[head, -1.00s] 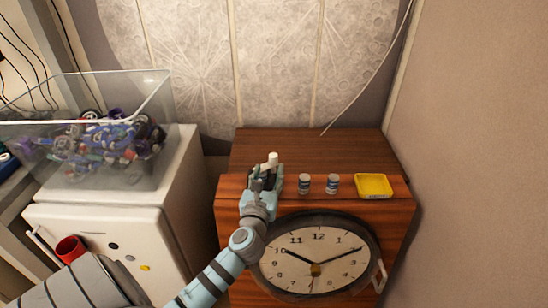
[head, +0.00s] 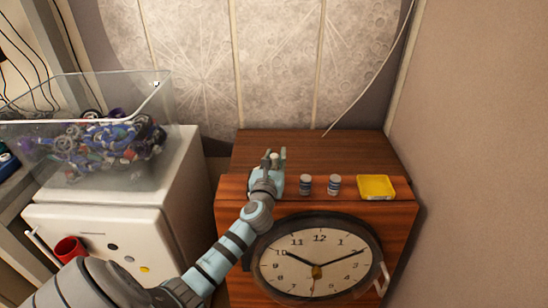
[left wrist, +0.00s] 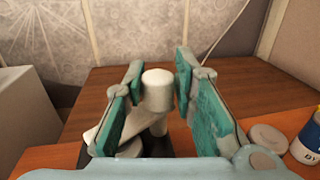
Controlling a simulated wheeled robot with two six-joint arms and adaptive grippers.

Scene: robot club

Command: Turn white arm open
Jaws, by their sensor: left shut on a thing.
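The white arm (left wrist: 158,92) has an upright round-topped post, with a flat lever running down to the left from it. It sits on a dark base on the wooden cabinet, and in the head view its pale top (head: 275,159) shows between my fingers. My left gripper (left wrist: 160,100) has its green-padded fingers on both sides of the post and is shut on it; in the head view my left gripper (head: 275,156) is at the cabinet's front left. The lower part of the post and much of the base are hidden. My right gripper is not in view.
A clock (head: 318,255) is on the cabinet front. A clear bin (head: 95,145) of parts stands on the white fridge (head: 178,170) at left.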

